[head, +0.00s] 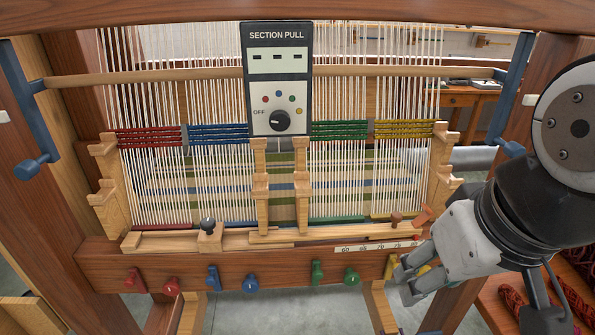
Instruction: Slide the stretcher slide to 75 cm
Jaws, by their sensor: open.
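A pale wooden stretcher bar (290,236) lies across the front of the loom. A printed centimetre scale (372,247) is at its right end, with 60 readable at the left and higher marks to the right. A brown peg (396,219) stands above the scale's right part and looks like the slide's handle; the exact reading is too small to tell. An orange-brown end piece (422,215) is just right of it. My gripper (401,279) is open and empty, low at the right, below the peg and in front of the loom's front beam. It is apart from the peg.
Yellow pegs (390,267) are close to my gripper on the front beam (220,270); red, blue and green pegs line it further left. The SECTION PULL panel (278,80) hangs mid-loom. Red skeins (515,305) lie at lower right.

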